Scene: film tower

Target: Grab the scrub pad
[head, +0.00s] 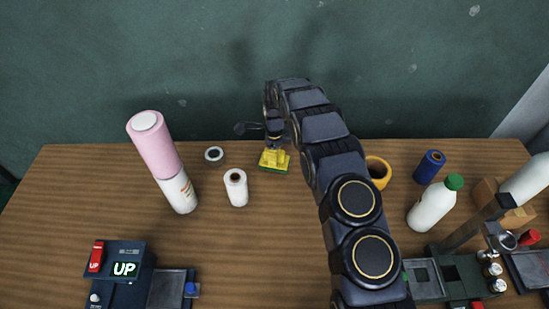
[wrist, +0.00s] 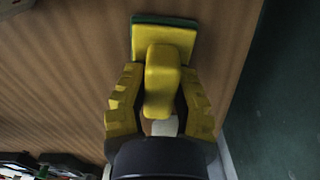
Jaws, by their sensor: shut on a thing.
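The scrub pad (wrist: 165,36) is a yellow block with a raised yellow grip and a dark green underside. In the head view the scrub pad (head: 272,167) is at the back middle of the table, and I cannot tell if it touches the wood. My gripper (head: 275,150) reaches down over it from above. In the wrist view my gripper (wrist: 161,84) has its yellow stepped fingers on both sides of the raised grip, shut on it. The gripper hides part of the pad in the head view.
On the wooden table (head: 120,200), left of the pad, are a dark ring (head: 214,154), a white roll (head: 236,188) and a tilted pink-and-white bottle (head: 165,165). Right are a yellow roll (head: 378,172), blue can (head: 429,166) and green-capped bottle (head: 436,204). A green wall (head: 130,60) stands behind.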

